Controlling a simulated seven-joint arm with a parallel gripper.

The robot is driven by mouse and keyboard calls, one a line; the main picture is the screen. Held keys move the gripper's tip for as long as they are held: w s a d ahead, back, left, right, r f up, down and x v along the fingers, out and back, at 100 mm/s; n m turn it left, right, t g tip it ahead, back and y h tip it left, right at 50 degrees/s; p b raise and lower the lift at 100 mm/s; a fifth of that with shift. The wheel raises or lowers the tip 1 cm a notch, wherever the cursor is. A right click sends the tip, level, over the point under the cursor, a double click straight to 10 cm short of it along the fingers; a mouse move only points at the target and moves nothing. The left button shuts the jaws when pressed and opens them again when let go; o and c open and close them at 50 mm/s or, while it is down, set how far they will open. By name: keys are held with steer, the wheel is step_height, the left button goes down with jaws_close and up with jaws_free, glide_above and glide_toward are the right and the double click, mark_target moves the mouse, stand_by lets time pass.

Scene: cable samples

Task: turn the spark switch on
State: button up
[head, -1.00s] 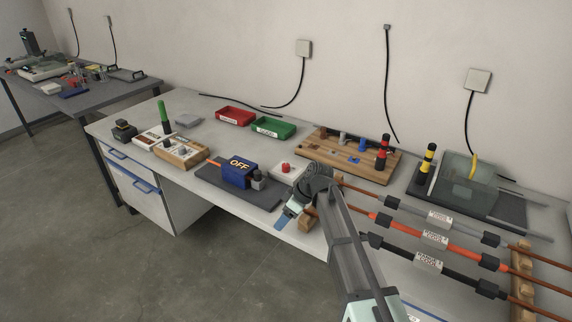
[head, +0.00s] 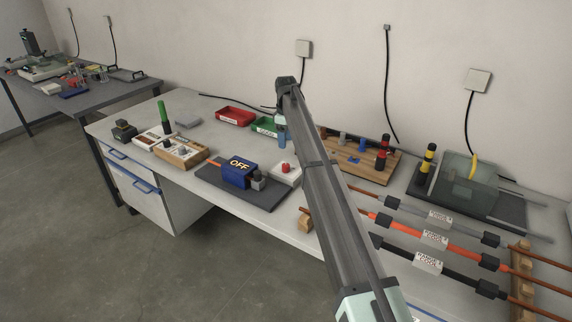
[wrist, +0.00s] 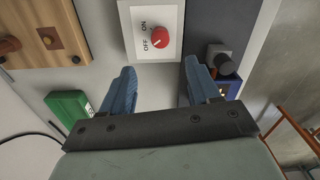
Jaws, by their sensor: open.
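In the wrist view the white box (wrist: 141,22) shows ON and OFF labels beside the red knob (wrist: 160,37); I cannot tell for certain where the knob points. My gripper (wrist: 160,70) is open and empty, its blue fingers spread either side of the knob in the picture, apart from it. In the head view my gripper (head: 282,138) is raised above the bench near the box, partly hidden by my arm.
The blue unit sits on a dark base plate (head: 215,180), with a grey post (head: 258,180) close to the white box. A green bin (head: 263,126), a red bin (head: 235,116) and a wooden board (head: 375,170) stand behind. Cables lie on the right.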

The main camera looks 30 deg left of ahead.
mark_target(286, 165)
step_height(286, 165, down, 12)
steer(key=shift+f, duration=0.1)
stand_by(0.4)
steer(key=c, duration=1)
